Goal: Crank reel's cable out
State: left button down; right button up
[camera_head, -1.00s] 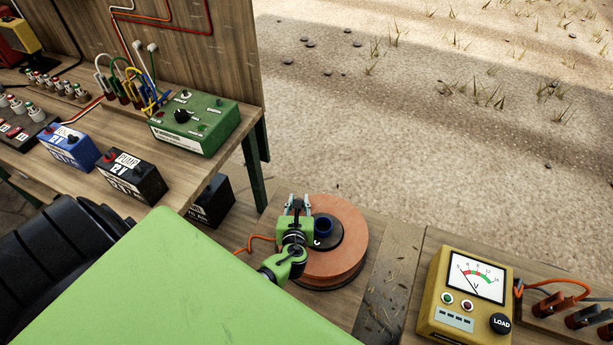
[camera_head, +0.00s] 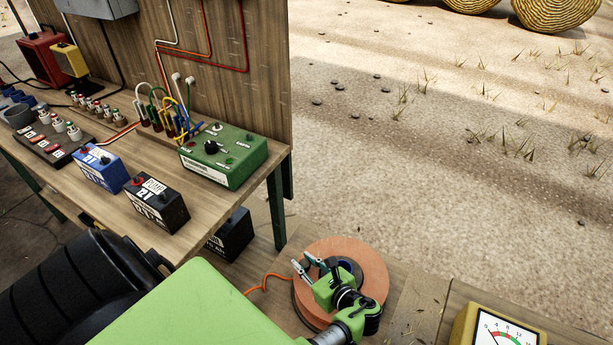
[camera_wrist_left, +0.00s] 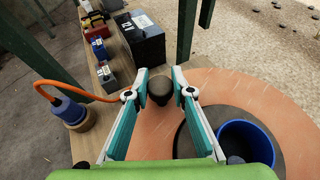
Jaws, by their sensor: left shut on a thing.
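The cable reel (camera_head: 367,264) is a flat copper-orange disc with a dark hub, low on a wooden surface at the lower middle. Its orange cable (camera_head: 262,282) leaves on the left; in the wrist view the cable (camera_wrist_left: 88,92) runs to a blue plug (camera_wrist_left: 66,108). My left gripper (camera_head: 306,264) is over the reel's far left part. In the wrist view, its fingers (camera_wrist_left: 160,80) are shut on the dark crank knob (camera_wrist_left: 160,91). A blue cup-like part (camera_wrist_left: 247,141) is on the hub. My right gripper is out of view.
A wooden bench (camera_head: 215,203) at the left holds a green control box (camera_head: 223,155), a black battery (camera_head: 156,203) and a blue battery (camera_head: 100,167). A yellow meter (camera_head: 497,328) is at the lower right. Bare ground lies beyond the reel.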

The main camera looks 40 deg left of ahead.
pick_arm(q)
jog(key=shift+s+d+n+g, duration=0.1)
jog(key=shift+s+n+g, duration=0.2)
jog(key=shift+g, duration=0.1)
jog(key=c, duration=1.8)
grip_release()
jog(key=shift+o, duration=0.2)
jog(key=shift+r, duration=0.1)
notch_tip(320, 180, up, 10)
jog(key=shift+f, duration=0.1)
